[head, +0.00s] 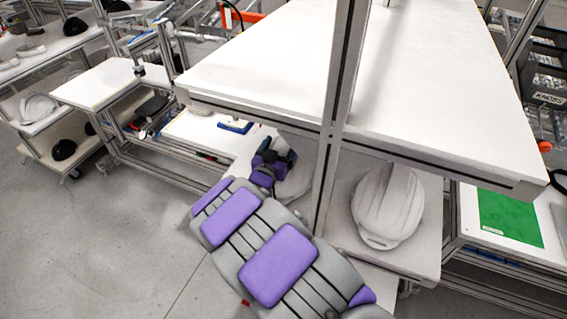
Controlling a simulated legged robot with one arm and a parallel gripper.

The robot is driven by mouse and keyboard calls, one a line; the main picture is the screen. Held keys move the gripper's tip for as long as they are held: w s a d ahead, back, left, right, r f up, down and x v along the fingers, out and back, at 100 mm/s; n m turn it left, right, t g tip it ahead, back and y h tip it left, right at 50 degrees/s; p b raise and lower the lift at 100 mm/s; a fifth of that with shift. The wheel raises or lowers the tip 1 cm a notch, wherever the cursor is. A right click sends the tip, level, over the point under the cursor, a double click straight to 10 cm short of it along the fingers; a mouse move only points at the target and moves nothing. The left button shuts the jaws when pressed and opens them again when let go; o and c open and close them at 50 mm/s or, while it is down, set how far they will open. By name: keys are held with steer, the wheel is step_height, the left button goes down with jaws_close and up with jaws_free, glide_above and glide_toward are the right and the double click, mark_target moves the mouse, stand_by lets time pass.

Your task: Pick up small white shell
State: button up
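A white helmet shell (388,207) sits on the lower shelf, right of the metal upright, with its ridged dome showing. A second white shell (297,182) is on the lower shelf left of the upright, mostly hidden behind my gripper and arm. My gripper (281,158) is at this second shell, under the edge of the upper table. Its dark fingers overlap the shell in the picture. I cannot tell whether they touch it or how far apart they are. Which shell is the smaller is hard to judge, since one is largely covered.
The upper white table (450,90) overhangs the shelf. A metal upright (335,120) stands just right of my gripper. A green mat (508,217) lies at the right. Other shells (37,107) sit on shelves at the far left. Open grey floor (110,240) lies at lower left.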

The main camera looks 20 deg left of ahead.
steer(key=shift+d+r, duration=0.1)
steer(key=shift+d, duration=0.25)
steer(key=shift+c, duration=0.2)
steer(key=shift+d, duration=0.35)
steer(key=c, duration=0.3)
steer(key=shift+a, duration=0.3)
steer(key=c, duration=0.8)
jaws_close()
